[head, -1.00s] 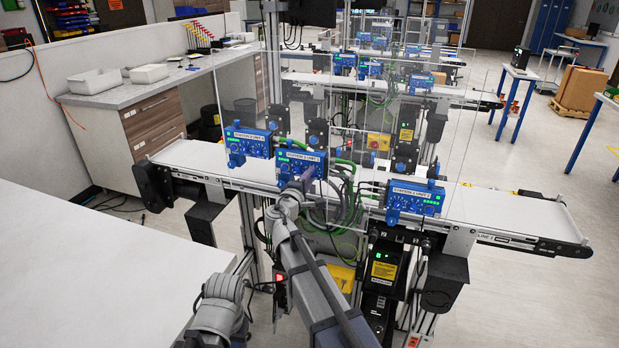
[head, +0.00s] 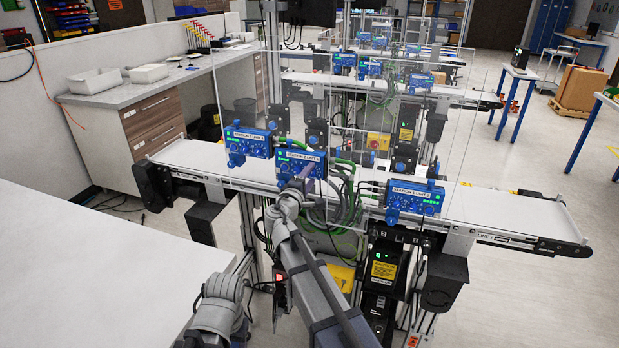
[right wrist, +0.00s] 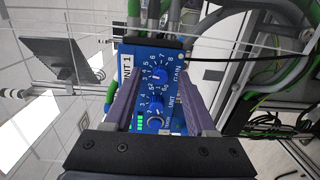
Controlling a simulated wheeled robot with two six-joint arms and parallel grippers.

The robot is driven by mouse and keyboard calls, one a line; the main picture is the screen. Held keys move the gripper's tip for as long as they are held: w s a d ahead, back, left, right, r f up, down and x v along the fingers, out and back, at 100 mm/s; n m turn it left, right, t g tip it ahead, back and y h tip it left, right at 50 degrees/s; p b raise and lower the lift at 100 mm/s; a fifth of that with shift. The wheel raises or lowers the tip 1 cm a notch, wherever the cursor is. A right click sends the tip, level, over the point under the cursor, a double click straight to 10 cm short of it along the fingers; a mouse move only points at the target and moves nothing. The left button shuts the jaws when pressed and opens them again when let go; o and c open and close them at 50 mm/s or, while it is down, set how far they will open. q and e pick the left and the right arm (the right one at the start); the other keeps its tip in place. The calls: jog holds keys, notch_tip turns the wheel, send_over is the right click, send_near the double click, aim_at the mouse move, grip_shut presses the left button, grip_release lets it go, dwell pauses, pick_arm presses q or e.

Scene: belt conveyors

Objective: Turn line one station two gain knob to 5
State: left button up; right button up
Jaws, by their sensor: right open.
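The nearest belt conveyor bears several blue control boxes. The middle box (head: 316,158) has a lit green display, and its label is too small to read surely in the head view. In the right wrist view the blue box (right wrist: 150,58) carries a "UNIT 1" label on its left. Its upper dial is marked GAIN, with a blue knob (right wrist: 159,74) amid printed numbers; the pointer setting is unclear. A second knob (right wrist: 155,123) sits below, beside green lights. My right gripper (right wrist: 157,90) is open, its purple fingers either side of the upper knob; contact cannot be told. My left gripper is out of view.
Another blue box (head: 248,142) stands close left of the middle one, and a third (head: 414,196) stands to the right. Clear panels (head: 245,80) rise behind them. Cables (head: 345,190) hang close by. A white table (head: 90,260) fills the lower left.

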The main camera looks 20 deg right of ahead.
jog(key=v, duration=0.7)
jog(key=shift+s+a, duration=0.25)
jog(key=shift+s, duration=0.1)
